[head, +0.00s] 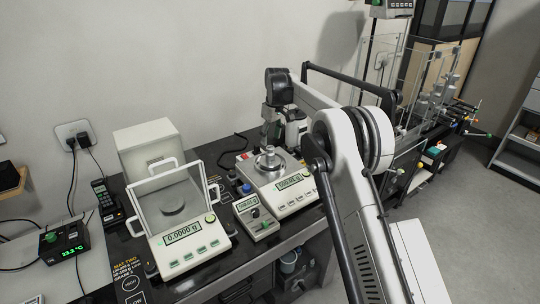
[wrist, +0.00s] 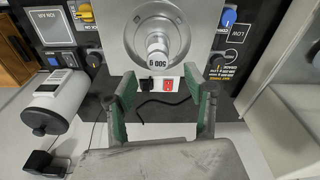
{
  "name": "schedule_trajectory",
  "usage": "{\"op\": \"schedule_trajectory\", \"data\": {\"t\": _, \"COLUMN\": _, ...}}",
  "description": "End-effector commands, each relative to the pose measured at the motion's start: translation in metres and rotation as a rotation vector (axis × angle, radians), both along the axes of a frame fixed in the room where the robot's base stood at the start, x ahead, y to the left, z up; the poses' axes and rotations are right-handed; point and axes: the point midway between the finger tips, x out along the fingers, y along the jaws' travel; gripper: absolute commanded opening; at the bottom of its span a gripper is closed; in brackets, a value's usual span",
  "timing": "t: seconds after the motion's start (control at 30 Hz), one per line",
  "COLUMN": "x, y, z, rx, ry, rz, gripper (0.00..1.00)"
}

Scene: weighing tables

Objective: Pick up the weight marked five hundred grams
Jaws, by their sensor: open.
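A shiny metal weight marked "500 g" (wrist: 157,48) stands on the round pan (wrist: 178,30) of a balance in the wrist view. In the head view the weight (head: 269,156) stands upright on the right-hand white balance (head: 290,196). My gripper (wrist: 163,82) is open and empty, its green-padded fingers spread to either side below the weight in the wrist picture. In the head view my gripper (head: 271,132) hangs just above the weight. I cannot tell the exact gap between them.
A balance with a clear shield (head: 182,236) stands at the left, reading 0.0000 g. A small grey unit (head: 257,219) stands between the balances. Coloured knobbed pieces, one blue (wrist: 228,18) and one yellow (wrist: 83,12), lie near the pan. A white cylindrical device (wrist: 52,102) is at the left.

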Motion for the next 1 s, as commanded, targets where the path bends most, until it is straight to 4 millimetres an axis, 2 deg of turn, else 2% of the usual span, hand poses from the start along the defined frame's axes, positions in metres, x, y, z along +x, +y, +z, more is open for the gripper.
{"op": "schedule_trajectory", "data": {"t": 0.27, "x": 0.001, "y": 0.001, "z": -0.014, "rx": 0.000, "ry": 0.000, "rz": 0.000, "gripper": 0.49}}
{"op": "schedule_trajectory", "data": {"t": 0.6, "x": 0.007, "y": 0.002, "z": -0.056, "rx": 0.000, "ry": 0.000, "rz": 0.000, "gripper": 0.49}}
{"op": "schedule_trajectory", "data": {"t": 0.87, "x": 0.007, "y": 0.003, "z": -0.060, "rx": 0.000, "ry": 0.000, "rz": 0.000, "gripper": 0.49}}
{"op": "schedule_trajectory", "data": {"t": 1.0, "x": 0.007, "y": 0.003, "z": -0.060, "rx": 0.000, "ry": 0.000, "rz": 0.000, "gripper": 0.30}}
